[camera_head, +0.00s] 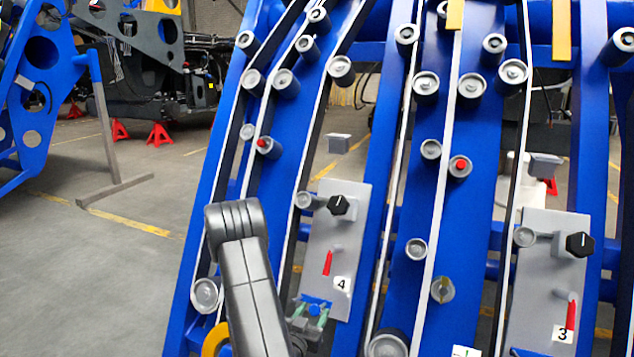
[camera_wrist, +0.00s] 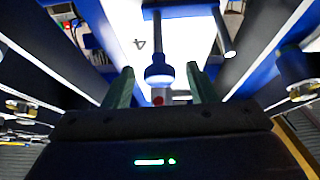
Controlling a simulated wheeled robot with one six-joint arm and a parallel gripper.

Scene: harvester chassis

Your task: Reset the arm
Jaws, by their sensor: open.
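My gripper (camera_head: 311,310) is at the bottom of the grey panel marked 4 (camera_head: 322,232), low in the head view. In the wrist view my gripper (camera_wrist: 159,72) has its two green fingers spread apart. A blue round part (camera_wrist: 158,69) on a stem lies between the fingertips, with a gap on both sides. It also shows as a blue spot in the head view (camera_head: 315,301). Behind it in the wrist view is a small red spot. My dark grey arm comes up from the bottom and bends at its top, hiding part of the blue frame.
The blue chassis frame (camera_head: 386,180) with rollers and belts stands close around my arm. Panel 4 carries a black knob (camera_head: 342,207) and a red lever (camera_head: 327,262). A similar panel 3 (camera_head: 540,265) is at the right. Open floor (camera_head: 90,260) lies at the left.

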